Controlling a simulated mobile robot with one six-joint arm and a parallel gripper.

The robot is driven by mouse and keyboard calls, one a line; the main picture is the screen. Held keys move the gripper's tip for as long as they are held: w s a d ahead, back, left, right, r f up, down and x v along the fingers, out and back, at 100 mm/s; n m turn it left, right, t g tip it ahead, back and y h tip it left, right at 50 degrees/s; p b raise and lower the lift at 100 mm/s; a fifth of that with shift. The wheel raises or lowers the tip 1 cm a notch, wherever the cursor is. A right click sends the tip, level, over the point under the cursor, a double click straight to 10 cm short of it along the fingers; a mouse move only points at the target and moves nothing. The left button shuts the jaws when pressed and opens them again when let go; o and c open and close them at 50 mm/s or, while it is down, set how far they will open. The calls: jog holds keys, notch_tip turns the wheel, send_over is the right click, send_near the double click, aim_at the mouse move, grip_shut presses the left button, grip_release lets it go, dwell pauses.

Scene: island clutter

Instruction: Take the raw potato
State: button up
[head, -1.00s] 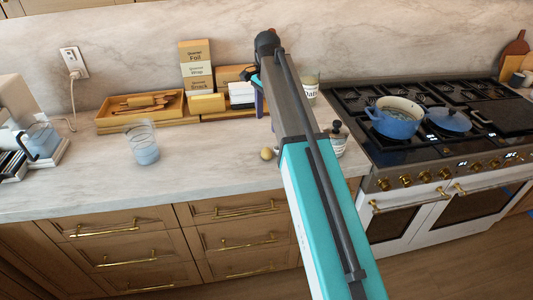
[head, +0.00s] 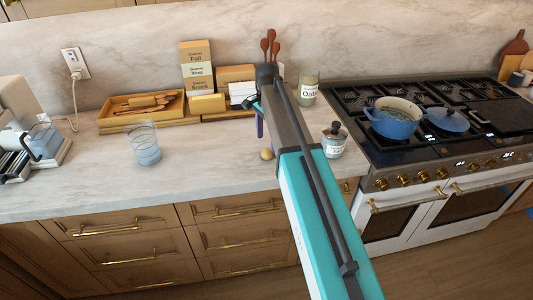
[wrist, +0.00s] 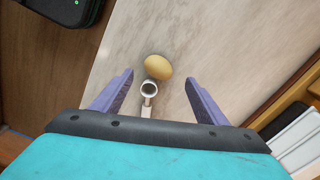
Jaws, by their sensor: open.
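The raw potato (head: 267,154) is a small, tan, rounded thing on the marble countertop, near its front edge and just left of my arm in the head view. In the wrist view the potato (wrist: 158,67) lies ahead of my gripper (wrist: 157,82), near the middle between the two purple fingers and a little beyond their tips. The fingers are apart with nothing held. In the head view my gripper is mostly hidden behind the arm; one purple finger (head: 259,124) shows above the counter.
A small metal ring-ended tool (wrist: 148,90) lies close beside the potato. A labelled jar (head: 334,142) stands right of my arm, and a glass (head: 145,145) stands left. Wooden trays (head: 120,120) and boxes line the back. The counter between glass and potato is clear.

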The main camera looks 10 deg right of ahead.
aim_at(266, 150)
jog(key=shift+f, duration=0.1)
dwell(0.3)
jog(key=shift+s+a+f+p, duration=0.1)
jog(key=shift+s+f+p, duration=0.05)
jog(key=shift+f+p, duration=0.5)
jog(key=shift+s+a+f+p, duration=0.15)
jog(key=shift+f+p, duration=0.25)
jog(key=shift+f, duration=0.3)
jog(key=shift+d+f, duration=0.1)
jog(key=shift+f, duration=1.15)
jog(key=c, duration=1.2)
